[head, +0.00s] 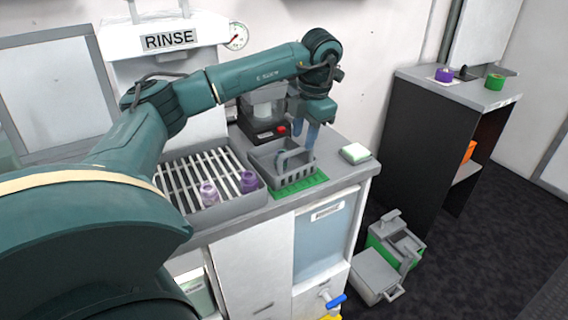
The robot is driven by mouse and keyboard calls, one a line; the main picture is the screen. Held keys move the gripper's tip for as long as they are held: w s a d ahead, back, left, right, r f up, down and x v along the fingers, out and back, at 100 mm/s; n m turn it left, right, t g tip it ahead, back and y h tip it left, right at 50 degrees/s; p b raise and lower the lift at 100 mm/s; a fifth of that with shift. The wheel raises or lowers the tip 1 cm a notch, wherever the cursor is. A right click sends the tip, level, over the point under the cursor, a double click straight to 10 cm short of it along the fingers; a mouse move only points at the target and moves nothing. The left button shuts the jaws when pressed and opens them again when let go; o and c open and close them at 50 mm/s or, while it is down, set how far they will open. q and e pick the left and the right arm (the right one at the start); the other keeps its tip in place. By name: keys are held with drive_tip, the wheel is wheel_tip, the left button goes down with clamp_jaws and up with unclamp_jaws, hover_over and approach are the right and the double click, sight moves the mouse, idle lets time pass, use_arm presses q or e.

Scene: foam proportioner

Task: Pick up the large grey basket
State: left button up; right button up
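A grey basket (297,176) with slotted sides stands on a green mat (312,184) on the counter. A grey-blue handle rises over its middle. My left gripper (312,138) points down just above the basket's back right side. Its fingers are small and partly overlap in this view, so I cannot tell how far apart they are. I see nothing held in it, and it looks apart from the handle. My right gripper is out of view.
A slatted rinse tray (196,172) holds a pale purple bottle (209,193) and a dark purple one (249,182). A device with a red button (281,129) stands behind the basket, and a white-and-green block (355,153) to its right. Grey-green containers (390,250) sit on the floor.

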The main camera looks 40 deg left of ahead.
sight(302, 149)
use_arm(q)
drive_tip(key=f, duration=0.5)
drive_tip(key=shift+w+a+f, duration=0.1)
drive_tip(key=shift+w+a, duration=0.15)
drive_tip(key=shift+a, duration=0.15)
clamp_jaws()
